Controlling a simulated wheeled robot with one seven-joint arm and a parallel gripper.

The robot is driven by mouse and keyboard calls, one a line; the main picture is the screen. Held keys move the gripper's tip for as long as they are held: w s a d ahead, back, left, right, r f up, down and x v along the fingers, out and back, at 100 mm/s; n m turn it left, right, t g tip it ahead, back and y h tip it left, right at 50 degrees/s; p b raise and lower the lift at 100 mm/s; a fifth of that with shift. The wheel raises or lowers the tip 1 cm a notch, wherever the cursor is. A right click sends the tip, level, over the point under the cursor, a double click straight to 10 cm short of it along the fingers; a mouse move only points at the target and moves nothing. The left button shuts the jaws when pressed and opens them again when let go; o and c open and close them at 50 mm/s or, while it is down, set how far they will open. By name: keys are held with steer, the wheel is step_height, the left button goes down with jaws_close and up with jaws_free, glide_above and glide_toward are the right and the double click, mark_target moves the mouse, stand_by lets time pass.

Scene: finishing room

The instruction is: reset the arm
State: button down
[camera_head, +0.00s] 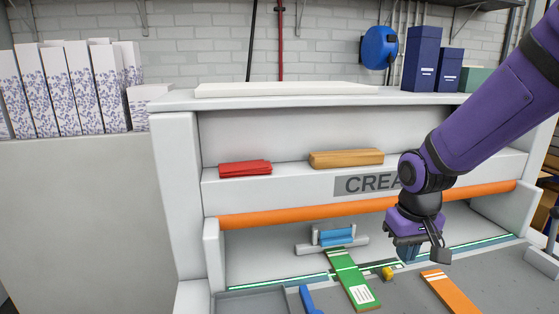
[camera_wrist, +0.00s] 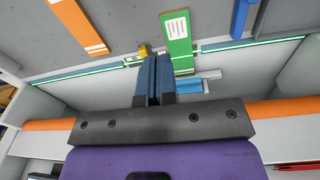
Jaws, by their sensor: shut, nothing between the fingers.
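My purple arm reaches in from the right in the head view. My gripper (camera_head: 407,254) hangs pointing down in front of the machine's opening, a little above its grey bed (camera_head: 395,294). In the wrist view its two blue fingers (camera_wrist: 153,75) lie side by side, shut and empty. A green strip with a white label (camera_head: 352,281) lies on the bed left of the gripper. An orange strip (camera_head: 447,290) lies right of it. A small yellow piece (camera_head: 388,273) is close to the fingertips; I cannot tell the exact gap.
An orange roller bar (camera_head: 300,212) spans the machine behind the gripper. A blue block on a grey holder (camera_head: 335,236) and a blue tool (camera_head: 309,299) are to the left. The ledge holds a red stack (camera_head: 245,168) and a wooden block (camera_head: 346,158). Dark blue boxes (camera_head: 422,60) stand on top.

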steer(key=s+d+r+t, duration=0.2)
steer(key=s+r, duration=0.6)
steer(key=s+d+r+m+t, duration=0.1)
steer(key=s+d+r+t, duration=0.1)
steer(key=s+r, duration=0.6)
steer(key=shift+d+r, duration=0.3)
steer(key=shift+d, duration=0.2)
stand_by(0.6)
